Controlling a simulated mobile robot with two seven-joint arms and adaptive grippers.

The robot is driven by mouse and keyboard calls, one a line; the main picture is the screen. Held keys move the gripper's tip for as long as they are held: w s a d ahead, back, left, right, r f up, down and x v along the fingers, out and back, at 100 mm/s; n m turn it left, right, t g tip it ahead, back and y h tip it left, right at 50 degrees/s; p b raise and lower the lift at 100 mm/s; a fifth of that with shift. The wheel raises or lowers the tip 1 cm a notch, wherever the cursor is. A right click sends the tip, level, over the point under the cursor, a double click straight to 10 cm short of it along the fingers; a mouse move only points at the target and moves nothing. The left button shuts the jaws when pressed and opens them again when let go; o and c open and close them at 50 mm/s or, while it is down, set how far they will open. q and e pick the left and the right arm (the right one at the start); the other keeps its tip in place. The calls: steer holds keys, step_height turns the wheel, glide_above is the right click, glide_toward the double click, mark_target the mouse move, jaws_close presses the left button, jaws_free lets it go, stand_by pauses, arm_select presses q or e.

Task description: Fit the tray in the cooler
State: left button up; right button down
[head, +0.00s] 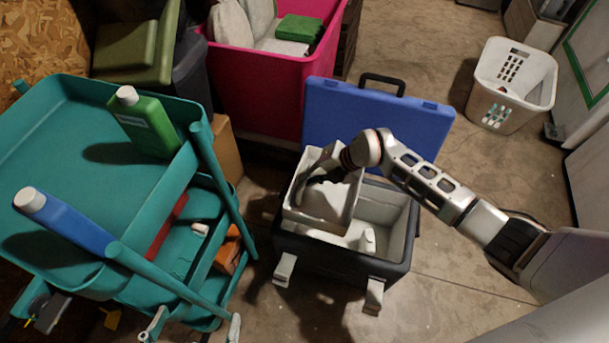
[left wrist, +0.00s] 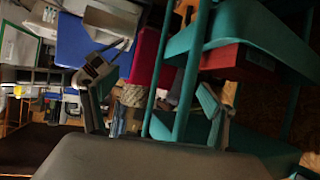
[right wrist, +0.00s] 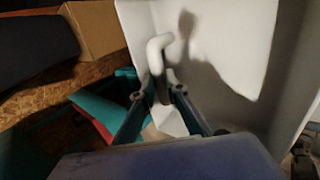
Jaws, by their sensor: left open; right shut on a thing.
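The white tray (head: 318,222) is over the left part of the open cooler (head: 340,257) in the head view, looking tilted. My right gripper (head: 312,182) reaches into the tray and is shut on its curved white handle, which shows between the fingers in the right wrist view (right wrist: 158,60). The tray's pale inner wall (right wrist: 225,45) fills much of that view. Whether the tray touches the cooler's rim is hard to tell. The cooler's blue lid (head: 375,120) stands open behind. My left gripper (head: 195,328) is open and empty at the bottom edge, beside the trolley.
A teal trolley (head: 60,130) with a green bottle (head: 145,120) and a blue bottle (head: 65,225) stands left of the cooler. A pink bin (head: 265,90) is behind it. A white laundry basket (head: 510,85) stands back right. Floor right of the cooler is clear.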

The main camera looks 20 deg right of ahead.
mark_target(307, 189)
steer(key=shift+w+a+f, duration=0.1)
steer(key=shift+f, duration=0.25)
steer(key=shift+f+b, duration=0.45)
steer(key=shift+f, duration=0.1)
steer(key=f+b, duration=0.1)
steer(key=f, duration=0.1)
steer(key=f+b, duration=0.2)
steer(key=shift+s+f, duration=0.2)
steer(key=shift+f, duration=0.1)
steer(key=shift+w, duration=0.1)
steer(key=shift+w+r, duration=0.2)
steer(key=shift+r, duration=0.2)
steer(key=shift+p, duration=0.55)
arm_select(q)
steer(key=d+n, duration=0.1)
steer(key=d+r+n, duration=0.1)
steer(key=d+r+t+h, duration=0.1)
steer(key=d, duration=0.1)
steer(key=shift+w+r+n, duration=0.1)
steer(key=shift+w+n, duration=0.05)
steer(key=shift+n, duration=0.25)
arm_select(e)
steer(key=shift+f, duration=0.15)
arm_select(q)
steer(key=shift+d, duration=0.1)
